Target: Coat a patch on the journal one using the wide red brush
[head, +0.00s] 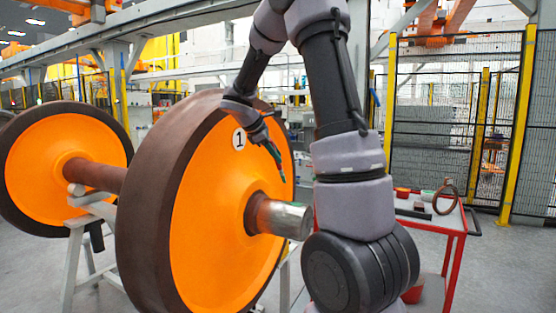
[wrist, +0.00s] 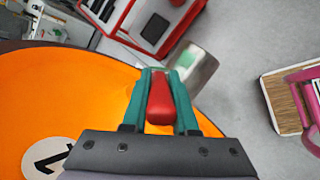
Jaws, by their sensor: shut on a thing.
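My gripper (head: 274,152) is in front of the orange wheel face, above the journal and apart from it. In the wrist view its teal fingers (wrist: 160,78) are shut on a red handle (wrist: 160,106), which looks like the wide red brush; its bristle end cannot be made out. The journal one (head: 292,220) is a bare metal stub sticking out of the wheel marked "1" (head: 239,139). In the wrist view the journal (wrist: 204,68) lies just beyond the fingertips, to the right, with a faint greenish area on it.
A red cart (head: 459,262) with a ring (head: 446,197) and small items stands at right, behind my arm. A second wheel (head: 62,165) sits at left on the same axle. Yellow-posted fencing (head: 522,120) stands behind. A wooden-topped thing (wrist: 283,100) is at right in the wrist view.

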